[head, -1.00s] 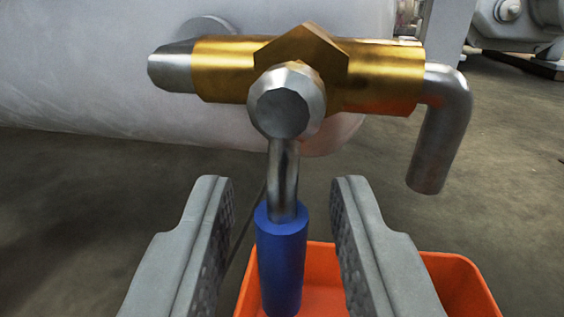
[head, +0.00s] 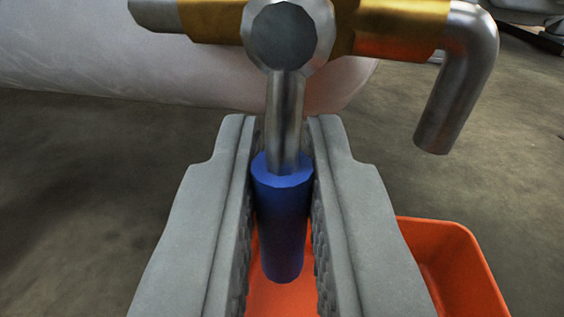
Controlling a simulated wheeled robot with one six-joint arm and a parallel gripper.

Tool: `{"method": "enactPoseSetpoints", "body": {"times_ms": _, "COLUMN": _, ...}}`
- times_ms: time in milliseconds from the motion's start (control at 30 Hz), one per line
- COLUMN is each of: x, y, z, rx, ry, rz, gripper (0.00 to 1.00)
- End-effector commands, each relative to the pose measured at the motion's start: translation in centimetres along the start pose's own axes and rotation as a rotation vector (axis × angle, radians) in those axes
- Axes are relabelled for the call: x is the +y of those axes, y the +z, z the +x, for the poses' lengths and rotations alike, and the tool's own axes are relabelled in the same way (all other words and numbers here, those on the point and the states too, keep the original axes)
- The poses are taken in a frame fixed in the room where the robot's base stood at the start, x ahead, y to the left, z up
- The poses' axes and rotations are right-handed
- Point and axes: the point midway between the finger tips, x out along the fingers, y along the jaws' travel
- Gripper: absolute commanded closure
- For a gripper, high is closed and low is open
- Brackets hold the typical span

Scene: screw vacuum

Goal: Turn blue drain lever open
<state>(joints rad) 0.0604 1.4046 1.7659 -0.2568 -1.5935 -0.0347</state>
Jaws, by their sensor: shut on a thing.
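The blue drain lever (head: 281,215) hangs straight down from the valve's round metal hub (head: 282,36). Its blue grip sits on a bent steel rod (head: 285,120). My gripper (head: 282,130) is shut on the blue grip, with one grey ridged finger on each side. The brass valve body (head: 385,26) lies crosswise at the top of the picture, partly cut off by the frame edge. A steel outlet pipe (head: 460,85) bends downward at its right end.
A large pale tank (head: 120,75) lies behind the valve. An orange bin (head: 455,270) stands on the floor below the lever, partly hidden by my fingers.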

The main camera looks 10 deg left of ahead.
Motion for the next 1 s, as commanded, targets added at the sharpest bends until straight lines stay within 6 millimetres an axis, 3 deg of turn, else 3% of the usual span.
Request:
{"method": "enactPoseSetpoints", "body": {"times_ms": 633, "x": 1.4, "y": -0.3, "z": -0.3, "rx": -0.078, "ry": 0.000, "rz": -0.394, "gripper": 1.00}}
{"method": "enactPoseSetpoints", "body": {"times_ms": 1000, "x": 1.8, "y": -0.5, "z": -0.4, "rx": -0.102, "ry": 0.000, "rz": -0.513, "gripper": 1.00}}
